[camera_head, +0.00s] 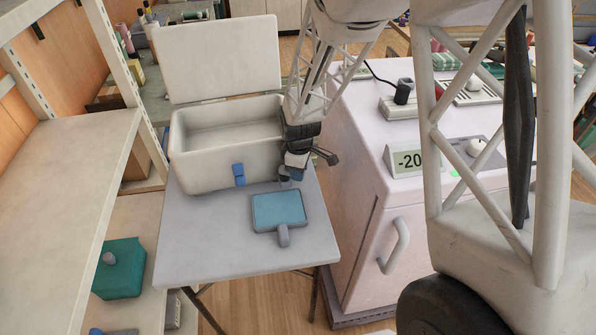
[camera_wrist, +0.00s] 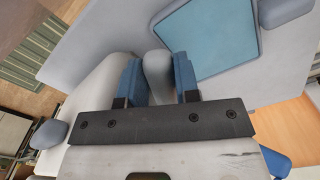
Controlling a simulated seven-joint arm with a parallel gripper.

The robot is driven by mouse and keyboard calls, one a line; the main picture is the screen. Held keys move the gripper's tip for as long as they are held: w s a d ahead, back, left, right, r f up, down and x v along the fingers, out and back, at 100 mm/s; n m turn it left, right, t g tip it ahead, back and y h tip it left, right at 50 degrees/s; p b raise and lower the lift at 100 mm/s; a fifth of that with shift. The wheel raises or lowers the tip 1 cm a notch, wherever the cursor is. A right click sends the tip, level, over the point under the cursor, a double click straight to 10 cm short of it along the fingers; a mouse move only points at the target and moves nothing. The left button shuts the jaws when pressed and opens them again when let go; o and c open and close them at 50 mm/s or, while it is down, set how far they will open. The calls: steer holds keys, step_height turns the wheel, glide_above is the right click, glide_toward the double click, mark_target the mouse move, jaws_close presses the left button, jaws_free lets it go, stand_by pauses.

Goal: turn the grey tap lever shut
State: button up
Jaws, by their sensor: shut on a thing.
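The grey tap lever (camera_wrist: 158,75) is a rounded grey piece between the two blue fingers of my gripper (camera_wrist: 158,82) in the wrist view. My gripper is shut on it, one finger on each side. In the head view my gripper (camera_head: 293,172) points down at the front right corner of the white cool box (camera_head: 205,170), just above the grey table. A small grey part of the tap shows beside the fingers there. The rest of the tap is hidden by my gripper, and the lever's exact angle cannot be told.
The cool box stands with its lid (camera_head: 220,58) raised and a blue latch (camera_head: 238,174) in front. A blue pad with a grey handle (camera_head: 279,211) lies on the table (camera_head: 190,240) close by. A white freezer cabinet (camera_head: 355,190) stands right, shelves (camera_head: 65,165) left. The table's front left is clear.

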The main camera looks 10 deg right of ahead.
stand_by(0.4)
steer(key=o, duration=0.9)
steer(key=shift+r, duration=0.15)
steer(key=shift+r, duration=3.8)
